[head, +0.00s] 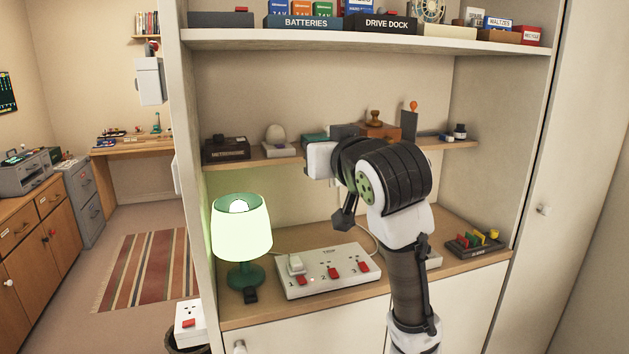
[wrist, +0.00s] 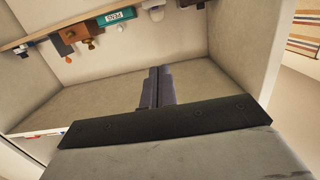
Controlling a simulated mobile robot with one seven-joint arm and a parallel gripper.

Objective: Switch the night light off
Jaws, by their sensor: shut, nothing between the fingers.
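A lamp with a pale green shade (head: 241,232) and a dark green base glows at the left of the lower counter. A rounded, unlit-looking white dome (head: 275,134) sits on the middle shelf. I cannot tell which of the two is the night light. To the lamp's right lies a white power strip (head: 322,288) with three numbered red switches and a white plug (head: 296,264) in its left socket. In the wrist view my gripper (wrist: 158,70) is shut and empty, with clear space around its fingertips.
The middle shelf (head: 285,158) carries a black box (head: 226,149), a wooden box with a stamp (head: 375,129) and other small items. The upper shelf (head: 350,42) holds labelled trays. A rack of coloured pieces (head: 474,243) stands at the counter's right. The cabinet's side panels enclose the space.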

